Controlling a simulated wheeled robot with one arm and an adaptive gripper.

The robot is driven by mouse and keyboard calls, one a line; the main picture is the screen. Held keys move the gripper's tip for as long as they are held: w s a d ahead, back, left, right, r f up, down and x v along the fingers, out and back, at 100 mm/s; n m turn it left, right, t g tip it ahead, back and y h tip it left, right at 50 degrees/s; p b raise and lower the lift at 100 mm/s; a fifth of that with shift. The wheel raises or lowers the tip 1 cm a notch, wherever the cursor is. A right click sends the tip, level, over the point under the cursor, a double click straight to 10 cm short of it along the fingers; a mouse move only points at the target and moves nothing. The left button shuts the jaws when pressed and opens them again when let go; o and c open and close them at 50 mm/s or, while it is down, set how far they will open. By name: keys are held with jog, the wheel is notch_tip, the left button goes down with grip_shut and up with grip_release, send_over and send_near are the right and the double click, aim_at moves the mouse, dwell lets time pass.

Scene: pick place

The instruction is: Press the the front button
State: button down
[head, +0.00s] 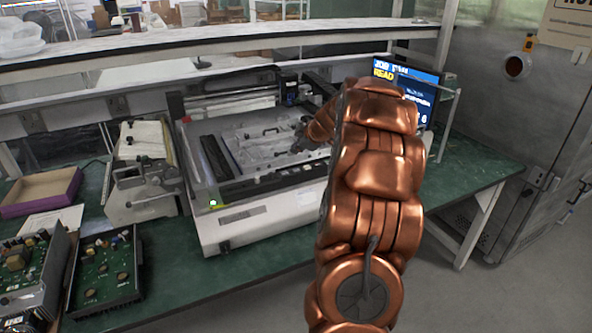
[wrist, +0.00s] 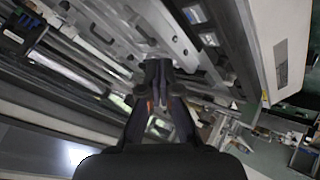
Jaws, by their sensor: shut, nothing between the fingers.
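A pale grey bench machine (head: 228,234) with a flat metal bed stands on the green bench. A small green-lit button (head: 213,203) sits at the left end of its front edge. My gripper (head: 303,132) is over the machine's bed, right of and behind the green button. In the wrist view my gripper (wrist: 158,72) is shut and empty, with its fingers together in front of the machine's bed and dark front strip. I cannot make out the button in the wrist view. My copper arm hides the machine's right front part in the head view.
A monitor (head: 412,88) stands right of the machine. A metal fixture (head: 145,180) stands at its left, with a purple box (head: 40,192) and circuit boards (head: 104,270) beyond. A shelf (head: 230,50) runs above the bench. Floor is free at the front right.

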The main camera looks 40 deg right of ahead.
aim_at(297, 171)
notch_tip(297, 171, down, 4)
jog(key=shift+r+b, duration=0.25)
jog(key=shift+b, duration=0.6)
jog(key=shift+f+b, duration=0.55)
jog(key=shift+b, duration=0.25)
jog(key=shift+f+b, duration=0.85)
jog(key=shift+b, duration=0.85)
dwell(0.9)
jog(key=shift+r, duration=0.1)
dwell(0.4)
jog(key=shift+r, duration=3.2)
